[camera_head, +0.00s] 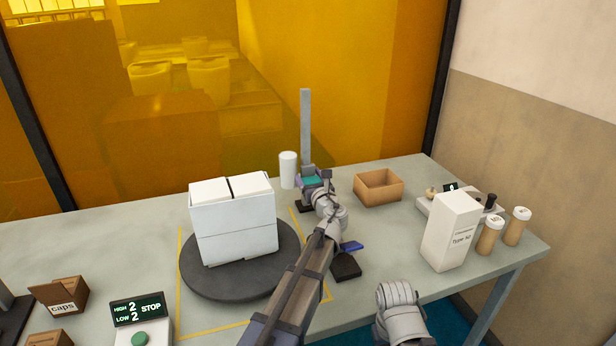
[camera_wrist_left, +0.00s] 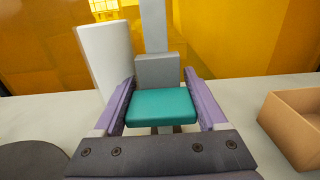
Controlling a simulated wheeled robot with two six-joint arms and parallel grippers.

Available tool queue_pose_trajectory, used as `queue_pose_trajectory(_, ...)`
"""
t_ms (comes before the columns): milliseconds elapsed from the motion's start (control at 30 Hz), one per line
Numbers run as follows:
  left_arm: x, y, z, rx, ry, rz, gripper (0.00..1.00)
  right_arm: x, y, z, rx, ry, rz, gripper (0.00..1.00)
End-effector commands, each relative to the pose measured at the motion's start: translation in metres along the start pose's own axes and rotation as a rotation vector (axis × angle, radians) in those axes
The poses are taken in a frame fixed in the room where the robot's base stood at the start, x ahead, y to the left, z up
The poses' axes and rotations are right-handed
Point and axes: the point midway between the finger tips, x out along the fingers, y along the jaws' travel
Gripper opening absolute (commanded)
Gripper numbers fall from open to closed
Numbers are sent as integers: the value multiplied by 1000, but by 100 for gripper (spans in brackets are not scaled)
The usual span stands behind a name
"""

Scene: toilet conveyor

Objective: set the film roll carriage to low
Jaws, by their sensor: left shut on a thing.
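The film roll carriage (camera_head: 309,172) sits low on a tall grey upright post (camera_head: 305,120) at the back of the table. In the left wrist view the carriage shows a teal pad (camera_wrist_left: 161,106) with a grey block (camera_wrist_left: 157,70) behind it. A white film roll (camera_head: 288,169) stands upright at the carriage's left and also shows in the left wrist view (camera_wrist_left: 104,58). My left gripper (camera_head: 315,180) is shut on the carriage, its purple fingers (camera_wrist_left: 162,100) on either side of the teal pad. A grey part of my right arm shows at the bottom; its fingers are not visible.
A dark turntable (camera_head: 200,283) with a white box (camera_head: 235,232) is left of my arm. An open brown box (camera_head: 379,187) stands right of the post. A white carton (camera_head: 452,232) and two jars are farther right. A small black block (camera_head: 345,267) lies near my forearm.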

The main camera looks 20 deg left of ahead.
Motion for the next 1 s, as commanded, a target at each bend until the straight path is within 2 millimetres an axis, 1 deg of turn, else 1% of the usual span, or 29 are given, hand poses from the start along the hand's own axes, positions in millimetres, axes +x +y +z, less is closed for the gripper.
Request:
queue_pose_trajectory(33, 0, 0, 0, 0, 0, 0, 77, 0, 0, 0, 0, 0, 0, 0)
queue_pose_trajectory(233, 0, 0, 0, 0, 0, 0, 100, 0, 0, 0, 0, 0, 0, 0)
queue_pose_trajectory(500, 0, 0, 1, 0, 0, 0, 100, -1, 0, 0, 0, 0, 0, 0)
queue_pose_trajectory(667, 0, 0, 6, 0, 0, 0, 100, -6, 1, 0, 0, 0, 0, 0)
queue_pose_trajectory(867, 0, 0, 24, 0, 0, 0, 100, -24, 2, 1, 0, 0, 0, 0)
queue_pose_trajectory(1000, 0, 0, 44, 0, 0, 0, 100, -43, 4, 2, 0, 0, 0, 0)
